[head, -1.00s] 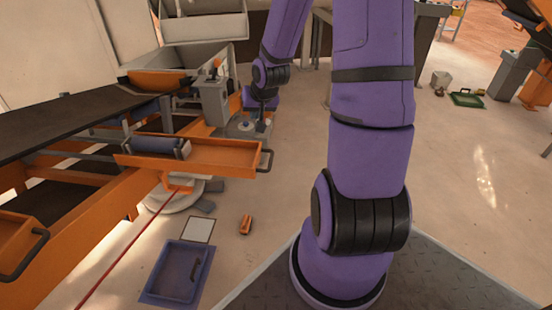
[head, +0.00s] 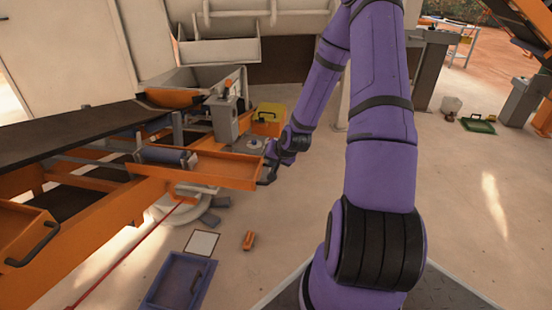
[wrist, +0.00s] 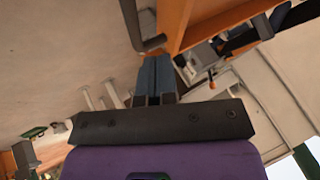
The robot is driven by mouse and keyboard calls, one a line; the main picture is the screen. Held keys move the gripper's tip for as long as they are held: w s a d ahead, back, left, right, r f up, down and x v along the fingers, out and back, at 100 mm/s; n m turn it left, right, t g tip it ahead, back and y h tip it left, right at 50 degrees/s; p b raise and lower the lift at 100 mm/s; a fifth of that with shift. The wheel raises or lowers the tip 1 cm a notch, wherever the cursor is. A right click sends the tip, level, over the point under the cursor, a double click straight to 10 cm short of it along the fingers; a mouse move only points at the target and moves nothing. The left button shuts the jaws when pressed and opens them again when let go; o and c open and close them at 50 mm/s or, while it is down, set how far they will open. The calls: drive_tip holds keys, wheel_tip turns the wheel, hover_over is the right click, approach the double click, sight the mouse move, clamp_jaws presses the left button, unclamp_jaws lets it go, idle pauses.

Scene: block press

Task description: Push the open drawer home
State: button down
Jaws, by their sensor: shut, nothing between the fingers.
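The orange drawer (head: 225,170) stands pulled out to the right from the orange conveyor frame, with a dark handle (head: 271,160) on its right end. In the head view my gripper (head: 265,180) is low at this handle end, partly hard to make out against it. In the wrist view my gripper (wrist: 157,65) is shut and empty. Its fingertips point toward the orange drawer (wrist: 195,20), and the dark handle (wrist: 143,40) lies just left of and beyond them. I cannot tell whether they touch.
A second orange drawer (head: 22,238) with a handle is at the far left. A blue tray (head: 178,280), a white plate (head: 202,242) and a small orange piece (head: 248,240) lie on the floor. A yellow case (head: 269,113) sits behind the drawer.

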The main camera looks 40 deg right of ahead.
drive_tip(key=x, duration=0.5)
drive_tip(key=shift+w+f, duration=0.1)
drive_tip(key=shift+f, duration=0.05)
drive_tip(key=shift+a, duration=0.1)
